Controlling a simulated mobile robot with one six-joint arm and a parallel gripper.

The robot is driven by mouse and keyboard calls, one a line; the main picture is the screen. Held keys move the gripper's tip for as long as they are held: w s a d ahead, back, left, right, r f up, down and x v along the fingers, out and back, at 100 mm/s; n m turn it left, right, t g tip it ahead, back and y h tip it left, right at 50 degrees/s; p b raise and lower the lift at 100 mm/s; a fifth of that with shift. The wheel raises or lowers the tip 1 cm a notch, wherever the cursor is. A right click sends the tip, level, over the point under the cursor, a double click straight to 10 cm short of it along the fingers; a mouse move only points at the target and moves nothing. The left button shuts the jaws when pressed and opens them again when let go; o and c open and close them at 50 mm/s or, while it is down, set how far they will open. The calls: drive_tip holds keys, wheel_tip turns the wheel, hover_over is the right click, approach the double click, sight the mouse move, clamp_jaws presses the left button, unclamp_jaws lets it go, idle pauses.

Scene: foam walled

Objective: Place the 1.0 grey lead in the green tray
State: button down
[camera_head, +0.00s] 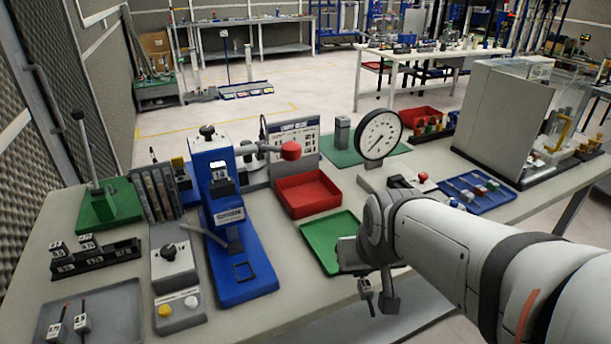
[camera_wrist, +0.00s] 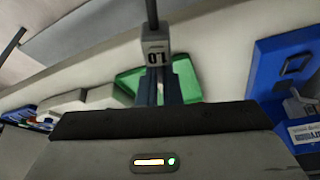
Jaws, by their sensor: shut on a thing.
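My gripper (camera_head: 374,288) is shut on a small grey lead (camera_wrist: 155,48), whose block has a dark pin and a label that appears to read 1.0, turned in the wrist view. The lead (camera_head: 364,287) hangs below the gripper in the head view, near the table's front edge. The green tray (camera_head: 318,240) lies flat on the table, just left of and behind my gripper, its right part hidden by my arm. It looks empty where visible. In the wrist view, the green tray (camera_wrist: 130,82) shows behind the lead, partly covered by the fingers.
A red tray (camera_head: 308,193) sits behind the green one. A blue press (camera_head: 238,262) stands to its left. A dial gauge (camera_head: 379,136) stands behind my arm. A grey tray (camera_head: 105,310) with similar leads and a black rack (camera_head: 97,259) are at the left.

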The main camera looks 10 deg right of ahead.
drive_tip(key=shift+r, duration=0.1)
drive_tip(key=w+r+p, duration=0.3)
drive_tip(key=w, duration=0.5)
drive_tip(key=p, duration=0.2)
hover_over(339, 232)
drive_tip(key=s, duration=0.1)
drive_tip(key=shift+m, duration=0.4)
wheel_tip(339, 232, down, 9)
drive_tip(key=shift+s, duration=0.15)
drive_tip(key=shift+f+b, duration=0.25)
drive_tip(key=shift+b, duration=0.1)
drive_tip(key=c, duration=1.6)
unclamp_jaws()
drive_tip(key=shift+r, duration=0.1)
